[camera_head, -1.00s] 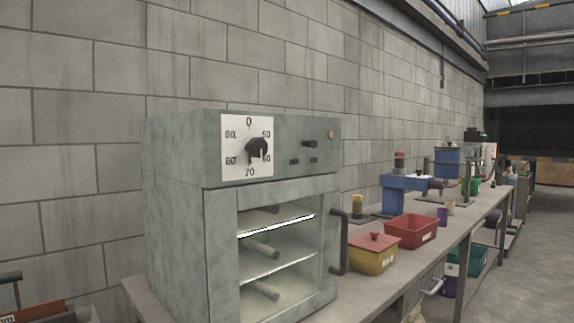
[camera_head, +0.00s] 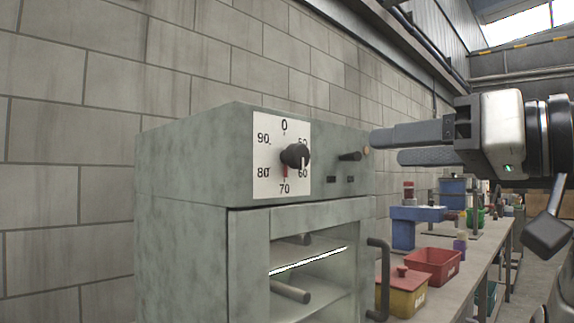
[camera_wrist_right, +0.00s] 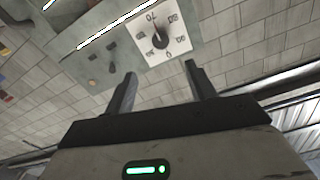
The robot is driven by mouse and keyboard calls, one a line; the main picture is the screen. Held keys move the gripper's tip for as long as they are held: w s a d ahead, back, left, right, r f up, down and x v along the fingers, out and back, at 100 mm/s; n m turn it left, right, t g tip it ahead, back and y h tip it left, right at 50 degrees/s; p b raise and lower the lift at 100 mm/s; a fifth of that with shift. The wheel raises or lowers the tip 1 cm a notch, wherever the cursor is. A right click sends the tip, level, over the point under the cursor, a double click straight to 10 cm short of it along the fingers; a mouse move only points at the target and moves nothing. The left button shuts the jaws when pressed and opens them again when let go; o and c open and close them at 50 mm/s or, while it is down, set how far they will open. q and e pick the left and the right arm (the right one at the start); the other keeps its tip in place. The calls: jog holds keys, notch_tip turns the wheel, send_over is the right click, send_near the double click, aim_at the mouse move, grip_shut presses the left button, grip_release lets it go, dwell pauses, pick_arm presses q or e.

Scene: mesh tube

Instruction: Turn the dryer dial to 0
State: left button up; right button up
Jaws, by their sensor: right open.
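The dryer (camera_head: 180,165) is a grey-green box with a white dial plate (camera_head: 268,180) on its upper front. The plate carries 0 at the top, 70 at the bottom and other numbers at the sides. The black dial knob (camera_head: 296,155) has a red mark below it near 70; its exact setting is hard to read. My right gripper (camera_head: 386,149) comes in from the right, open and empty, apart from the knob. In the right wrist view the dial knob (camera_wrist_right: 159,40) shows beyond the two spread fingers (camera_wrist_right: 160,69). My left gripper is out of view.
A smaller black knob (camera_head: 349,156) is on the panel right of the dial. A door handle (camera_head: 378,280) juts out below. A yellow box (camera_head: 405,294) and a red bin (camera_head: 433,265) stand on the bench. The space before the dial is clear.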

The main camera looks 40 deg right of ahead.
aim_at(303, 154)
jog(key=w+p, duration=0.1)
jog(key=w, duration=0.4)
jog(key=w+a+p, duration=0.1)
jog(key=w, duration=0.4)
jog(key=w+p, duration=0.1)
jog(key=w, duration=0.4)
jog(key=shift+w+a+r, duration=0.1)
jog(key=shift+a, duration=0.1)
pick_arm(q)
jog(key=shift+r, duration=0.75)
pick_arm(e)
jog(key=shift+w, duration=0.1)
jog(key=c, duration=1)
